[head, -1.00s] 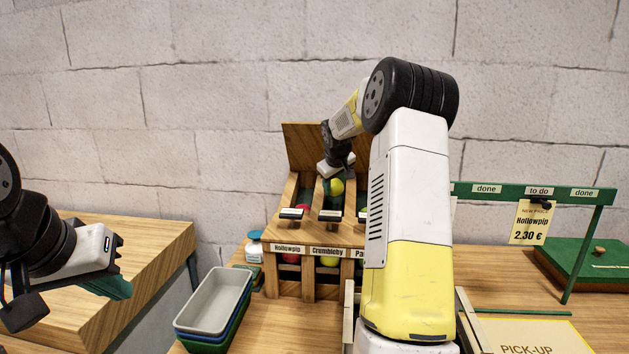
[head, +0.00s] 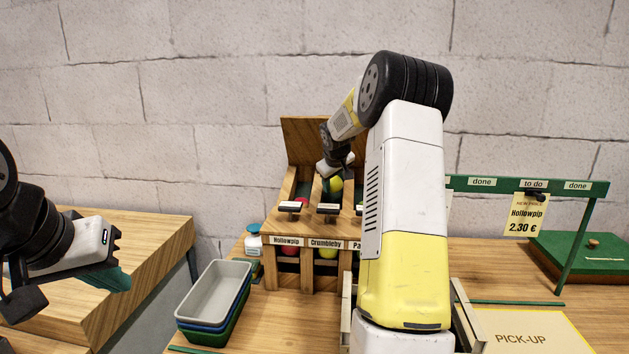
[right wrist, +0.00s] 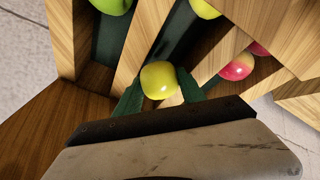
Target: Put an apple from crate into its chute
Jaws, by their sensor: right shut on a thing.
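The wooden chute rack (head: 303,130) has lanes labelled Hollowpip (head: 286,241), Crumbleby (head: 325,243) and a third label partly hidden by my right arm. My right gripper (head: 333,178) reaches down into the Crumbleby lane, shut on a yellow apple (head: 336,184). In the right wrist view this yellow apple (right wrist: 158,80) sits between the two green fingers (right wrist: 158,92), close to the lane's wooden dividers. A second yellow apple (right wrist: 207,8), a green apple (right wrist: 112,5) and a red-yellow apple (right wrist: 236,67) lie in lanes. My left gripper (head: 112,279) hangs at the left; its finger gap cannot be made out.
Stacked trays (head: 214,290), grey on top, stand left of the rack beside a white jar (head: 254,243). At the right are a green rail (head: 470,184) with a Hollowpip price card (head: 526,214) and a PICK-UP mat (head: 530,325). A wooden block (head: 150,235) stands at the left.

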